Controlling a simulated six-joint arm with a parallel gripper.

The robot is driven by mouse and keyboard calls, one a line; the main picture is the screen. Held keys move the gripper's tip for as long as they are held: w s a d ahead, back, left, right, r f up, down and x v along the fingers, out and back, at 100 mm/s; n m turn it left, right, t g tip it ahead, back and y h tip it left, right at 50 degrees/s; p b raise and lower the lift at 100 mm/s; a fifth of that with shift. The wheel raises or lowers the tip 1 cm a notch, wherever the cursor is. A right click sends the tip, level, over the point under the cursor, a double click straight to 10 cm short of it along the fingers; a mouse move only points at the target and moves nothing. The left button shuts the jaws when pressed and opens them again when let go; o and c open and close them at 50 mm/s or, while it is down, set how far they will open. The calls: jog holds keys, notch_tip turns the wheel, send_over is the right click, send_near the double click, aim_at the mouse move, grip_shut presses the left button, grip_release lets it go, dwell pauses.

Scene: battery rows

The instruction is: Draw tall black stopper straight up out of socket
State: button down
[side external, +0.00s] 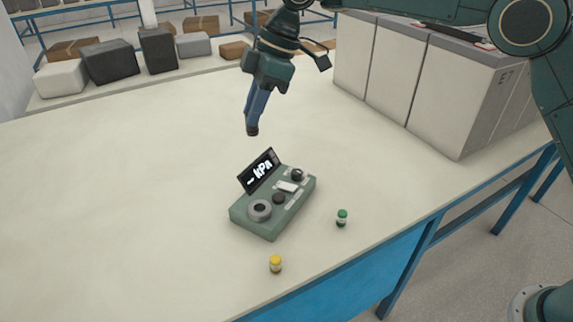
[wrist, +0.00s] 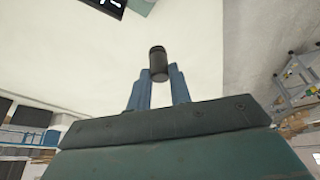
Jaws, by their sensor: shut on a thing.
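My gripper (side external: 254,118) is shut on a black stopper (wrist: 158,63), which stands out between the blue fingertips in the wrist view. In the side external view the stopper shows as a small dark end (side external: 252,131) at the fingertips. It hangs in the air above and behind the green device (side external: 240,220), apart from it. The device carries a grey ring socket (side external: 260,210) with a dark opening at its front. The fingers hide part of the stopper.
The device has a tilted screen (side external: 259,171) reading kPa and dark knobs (side external: 297,175). A green-capped vial (side external: 342,218) and a yellow-capped vial (side external: 275,264) stand nearby. White cabinets (side external: 430,90) stand at the right. The table's left side is clear.

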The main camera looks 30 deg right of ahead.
jog(key=shift+r, duration=0.5)
jog(key=shift+r, duration=0.45)
